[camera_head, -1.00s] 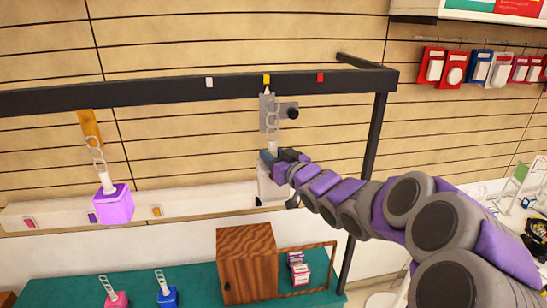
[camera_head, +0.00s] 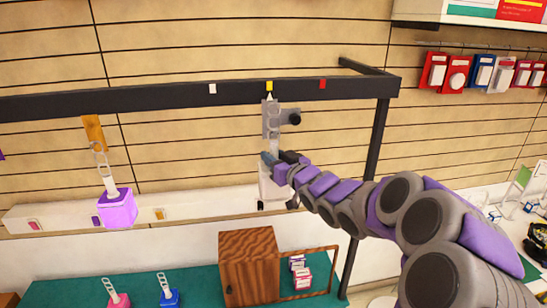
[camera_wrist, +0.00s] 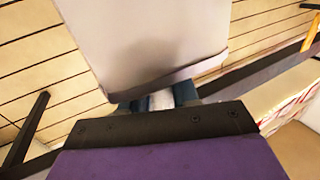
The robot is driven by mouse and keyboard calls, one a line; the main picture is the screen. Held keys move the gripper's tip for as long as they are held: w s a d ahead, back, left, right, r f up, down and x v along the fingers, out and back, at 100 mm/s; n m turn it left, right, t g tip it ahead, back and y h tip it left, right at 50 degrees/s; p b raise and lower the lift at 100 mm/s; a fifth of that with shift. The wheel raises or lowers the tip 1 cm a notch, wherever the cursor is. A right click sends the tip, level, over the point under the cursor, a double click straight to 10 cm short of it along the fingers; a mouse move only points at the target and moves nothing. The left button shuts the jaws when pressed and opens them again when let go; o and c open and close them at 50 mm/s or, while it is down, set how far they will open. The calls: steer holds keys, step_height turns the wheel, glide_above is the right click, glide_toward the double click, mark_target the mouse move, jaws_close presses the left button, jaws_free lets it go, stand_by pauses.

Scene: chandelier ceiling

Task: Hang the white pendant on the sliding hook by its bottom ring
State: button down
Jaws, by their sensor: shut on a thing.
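The white pendant (camera_head: 273,187) hangs upright below the dark rail. My gripper (camera_head: 283,160) is shut on its upper part, just above the white block. In the wrist view the block (camera_wrist: 150,40) fills the top middle, and a pale piece lies between the fingers (camera_wrist: 160,100). The pendant's pale rings (camera_head: 273,132) reach up in front of the sliding hook (camera_head: 268,113), a grey plate with a black knob below the yellow mark. Pale rings against grey hide whether the bottom ring is around the hook.
The dark rail (camera_head: 150,98) has white, yellow and red marks. A purple pendant (camera_head: 117,208) hangs from an orange holder (camera_head: 93,130) at left. Pink (camera_head: 117,300) and blue (camera_head: 169,298) pendants and a wooden box (camera_head: 248,267) stand on the green table (camera_head: 200,290). A post (camera_head: 370,170) stands right.

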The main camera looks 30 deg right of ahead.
steer(key=shift+w+d+p, duration=0.1)
steer(key=shift+w+p, duration=0.2)
steer(key=shift+w, duration=0.05)
stand_by(0.3)
steer(key=shift+w+d+p, duration=0.2)
steer(key=shift+w+p, duration=0.15)
steer(key=shift+w, duration=0.15)
steer(key=shift+w+r, duration=0.1)
steer(key=shift+w, duration=0.1)
steer(key=shift+w+d+p, duration=0.1)
steer(key=shift+w+p, duration=0.2)
steer(key=shift+w, duration=0.2)
steer(key=shift+w+d+p, duration=0.2)
steer(key=shift+w+p, duration=0.4)
steer(key=shift+f, duration=0.25)
